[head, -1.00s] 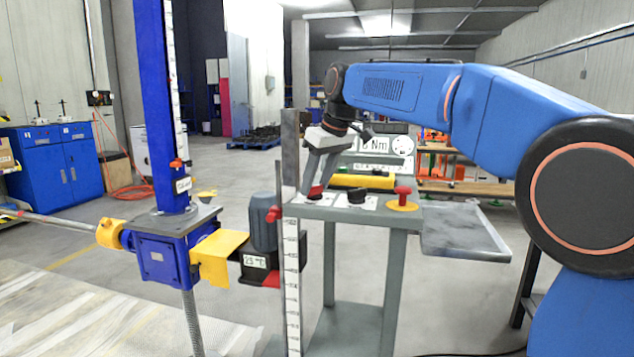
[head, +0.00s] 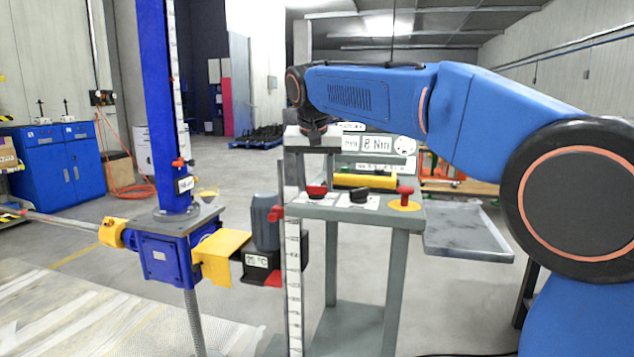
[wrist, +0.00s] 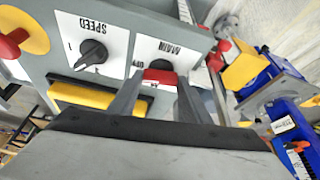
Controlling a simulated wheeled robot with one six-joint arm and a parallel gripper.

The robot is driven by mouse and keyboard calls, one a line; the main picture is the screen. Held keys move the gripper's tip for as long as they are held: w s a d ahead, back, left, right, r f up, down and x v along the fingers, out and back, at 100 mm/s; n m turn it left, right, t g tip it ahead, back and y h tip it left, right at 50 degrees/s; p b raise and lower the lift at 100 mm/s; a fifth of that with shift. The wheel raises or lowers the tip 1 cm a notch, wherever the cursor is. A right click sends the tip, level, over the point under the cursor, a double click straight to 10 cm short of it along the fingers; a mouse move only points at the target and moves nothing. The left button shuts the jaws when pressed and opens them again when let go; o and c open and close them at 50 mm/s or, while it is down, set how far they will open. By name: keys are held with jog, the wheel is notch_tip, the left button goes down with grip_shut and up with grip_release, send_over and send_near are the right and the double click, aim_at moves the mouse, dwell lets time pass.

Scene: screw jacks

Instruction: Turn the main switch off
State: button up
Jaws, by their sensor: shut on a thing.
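The main switch is a red and black rotary knob (wrist: 160,75) on a white plate marked MAIN, upside down in the wrist view. In the head view its red knob (head: 317,191) sits at the left end of the grey control panel. My gripper (wrist: 160,84) has one finger on each side of the red handle and is shut on it. In the head view my gripper (head: 313,170) is above the knob, and its fingers are hard to make out. The fingers partly cover the plate's markings, so I cannot read which position the handle points to.
Right of the switch are a black SPEED knob (head: 360,194) and a red button on yellow (head: 405,200). A yellow bar (head: 363,181) and a display reading 8 Nm (head: 376,144) stand behind. A blue screw jack (head: 165,258) and motor (head: 265,222) stand left. A tray (head: 467,234) is right.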

jog(key=shift+m+h, duration=0.4)
jog(key=shift+m, duration=0.4)
jog(key=o, duration=1)
jog(key=shift+o, duration=0.2)
